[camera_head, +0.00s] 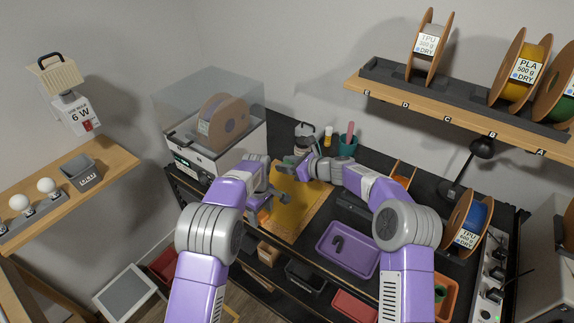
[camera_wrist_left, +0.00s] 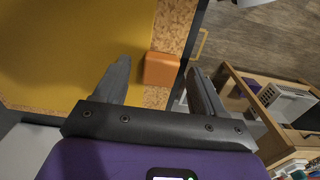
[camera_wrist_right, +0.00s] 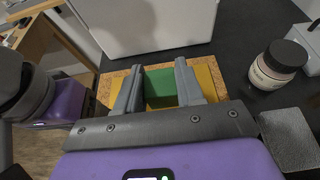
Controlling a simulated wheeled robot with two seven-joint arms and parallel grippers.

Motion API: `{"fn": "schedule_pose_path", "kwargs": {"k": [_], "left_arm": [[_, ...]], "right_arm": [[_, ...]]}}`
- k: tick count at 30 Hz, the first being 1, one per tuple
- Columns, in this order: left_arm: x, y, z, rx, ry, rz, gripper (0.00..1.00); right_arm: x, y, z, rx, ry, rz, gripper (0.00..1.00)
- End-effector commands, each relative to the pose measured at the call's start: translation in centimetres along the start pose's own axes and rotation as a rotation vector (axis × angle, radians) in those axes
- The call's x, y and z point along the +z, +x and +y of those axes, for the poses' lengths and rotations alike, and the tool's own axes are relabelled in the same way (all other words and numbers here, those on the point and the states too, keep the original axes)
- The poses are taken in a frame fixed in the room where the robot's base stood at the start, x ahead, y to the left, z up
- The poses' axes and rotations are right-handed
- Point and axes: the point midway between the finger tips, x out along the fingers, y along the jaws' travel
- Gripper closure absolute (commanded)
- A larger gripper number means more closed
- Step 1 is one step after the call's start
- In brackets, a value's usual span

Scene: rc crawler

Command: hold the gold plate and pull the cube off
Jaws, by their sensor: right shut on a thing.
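The gold plate (camera_head: 297,208) lies on a cork-edged board on the dark bench, and its flat gold surface fills much of the left wrist view (camera_wrist_left: 70,45). In the right wrist view a green cube (camera_wrist_right: 160,87) sits between the fingers of my right gripper (camera_wrist_right: 160,82), at the plate's far end; the gripper is shut on it. The cube is hidden in the head view. My left gripper (camera_wrist_left: 158,82) is open at the plate's near left edge. A small orange block (camera_wrist_left: 161,69) at that edge shows between its fingers, with nothing gripped.
A purple tray (camera_head: 349,247) with a dark hook-shaped part lies right of the plate. A filament dryer box (camera_head: 190,160) stands at back left. A lidded jar (camera_wrist_right: 276,67) stands beside my right gripper. A blue spool (camera_head: 468,222) is at right; a spool shelf (camera_head: 450,108) hangs above.

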Motion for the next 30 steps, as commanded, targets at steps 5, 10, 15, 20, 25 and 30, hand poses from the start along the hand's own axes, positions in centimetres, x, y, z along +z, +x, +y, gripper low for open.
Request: {"fn": "schedule_pose_path", "kwargs": {"k": [5,10,15,20,25,30], "left_arm": [[0.0,0.0,0.0,-0.001,0.0,0.0,0.3],[0.0,-0.7,0.0,0.001,0.0,0.0,0.3],[0.0,-3.6,0.1,0.005,0.0,0.002,0.3],[-0.1,-7.2,0.1,0.005,-0.001,0.002,0.3],[0.0,-10.2,0.1,0.003,0.0,0.001,0.3],[0.0,-11.7,0.0,0.001,0.0,0.0,0.3]], "right_arm": [[0.0,0.0,0.0,0.0,0.0,0.0,0.91],[0.0,0.0,0.0,0.0,0.0,0.0,0.91],[0.0,0.0,0.0,0.0,0.0,0.0,0.91],[0.0,0.0,0.0,0.0,0.0,0.0,0.91],[0.0,0.0,0.0,0.0,0.0,0.0,0.91],[0.0,0.0,0.0,0.0,0.0,0.0,0.91]]}}
